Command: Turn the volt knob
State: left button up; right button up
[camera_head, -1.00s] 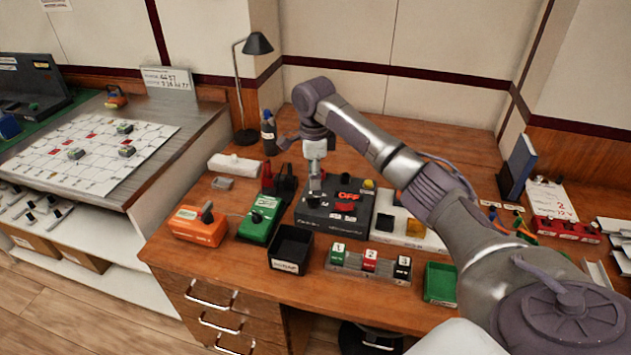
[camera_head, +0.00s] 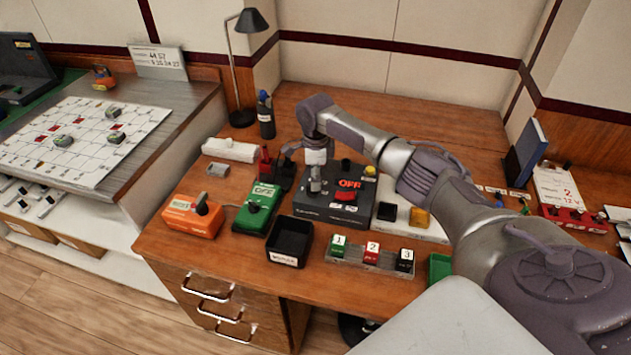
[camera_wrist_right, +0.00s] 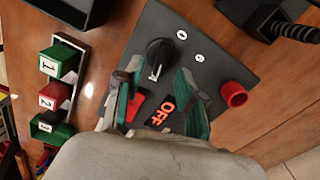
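A dark control panel (camera_head: 362,207) with a lit red OFF display (camera_head: 349,184) sits on the wooden desk. In the right wrist view a black knob (camera_wrist_right: 158,54) with a pale pointer mark stands on the panel (camera_wrist_right: 184,22). I cannot read a volt label. My right gripper (camera_head: 316,188) is low over the panel's left part and hides this knob in the head view. In the wrist view the right gripper (camera_wrist_right: 154,78) is open, its two fingers spread on either side of the knob, with visible gaps. Contact is not visible. My left gripper is not in view.
A red round cap (camera_wrist_right: 233,94) rises from the panel beside one finger. Numbered blocks (camera_head: 371,252) and a black bin (camera_head: 289,241) stand in front. A green device (camera_head: 259,208) and an orange device (camera_head: 192,216) are left.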

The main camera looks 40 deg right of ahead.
jog(key=shift+f, duration=1.1)
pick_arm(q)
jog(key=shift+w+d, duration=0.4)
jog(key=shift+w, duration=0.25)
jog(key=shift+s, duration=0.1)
pick_arm(e)
grip_shut()
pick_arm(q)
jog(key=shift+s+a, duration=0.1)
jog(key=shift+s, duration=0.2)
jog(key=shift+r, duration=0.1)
